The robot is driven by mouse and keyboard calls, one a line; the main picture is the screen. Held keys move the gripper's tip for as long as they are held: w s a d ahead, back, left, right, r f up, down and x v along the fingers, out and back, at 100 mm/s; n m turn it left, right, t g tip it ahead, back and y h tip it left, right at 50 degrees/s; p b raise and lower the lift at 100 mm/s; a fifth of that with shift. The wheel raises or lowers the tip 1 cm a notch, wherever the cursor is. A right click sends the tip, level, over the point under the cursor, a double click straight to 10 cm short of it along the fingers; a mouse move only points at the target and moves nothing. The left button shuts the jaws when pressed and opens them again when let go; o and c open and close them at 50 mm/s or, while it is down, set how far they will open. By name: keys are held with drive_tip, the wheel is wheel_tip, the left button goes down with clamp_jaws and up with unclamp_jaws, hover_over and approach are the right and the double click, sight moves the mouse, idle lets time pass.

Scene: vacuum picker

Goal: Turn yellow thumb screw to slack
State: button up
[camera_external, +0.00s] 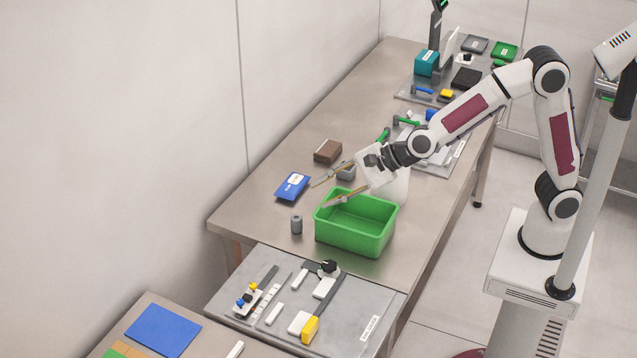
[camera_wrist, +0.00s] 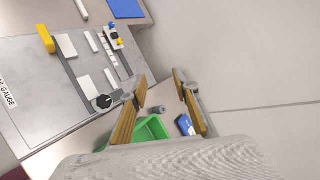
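A small yellow thumb screw (camera_external: 253,286) sits on a white sliding block (camera_external: 247,298) on the grey gauge board (camera_external: 374,300), beside a blue screw (camera_external: 240,302). In the wrist view the yellow screw (camera_wrist: 120,42) and the blue screw (camera_wrist: 111,25) show small at the top, left of centre. My gripper (camera_external: 320,196) is open and empty above the table near the green bin, well apart from the screw. Its two tan finger pads (camera_wrist: 160,82) are spread wide in the wrist view. Whether the screw is tight or slack cannot be told.
A black knob (camera_external: 329,267) and a yellow block (camera_external: 310,329) are also on the board. A green bin (camera_external: 356,243), grey cylinder (camera_external: 296,225), blue packet (camera_external: 293,187) and brown box (camera_external: 328,150) stand around my gripper. A blank wall rises at the left.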

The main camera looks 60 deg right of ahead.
drive_tip(key=w+a+f+m+t, duration=0.1)
drive_tip(key=w+a+f+m, duration=0.2)
drive_tip(key=a+f+m, duration=0.5)
drive_tip(key=m+t+h, duration=0.1)
drive_tip(key=m+t, duration=0.1)
drive_tip(key=m, duration=0.3)
approach(252, 288)
drive_tip(key=shift+d+r, duration=0.25)
drive_tip(key=shift+r, duration=0.5)
drive_tip(key=shift+s+a+f+m, duration=0.2)
drive_tip(key=shift+a+f+m, duration=0.15)
drive_tip(key=shift+f, duration=0.25)
drive_tip(key=shift+w, duration=0.15)
drive_tip(key=shift+h, duration=0.3)
drive_tip(key=shift+x, duration=3.7)
clamp_jaws()
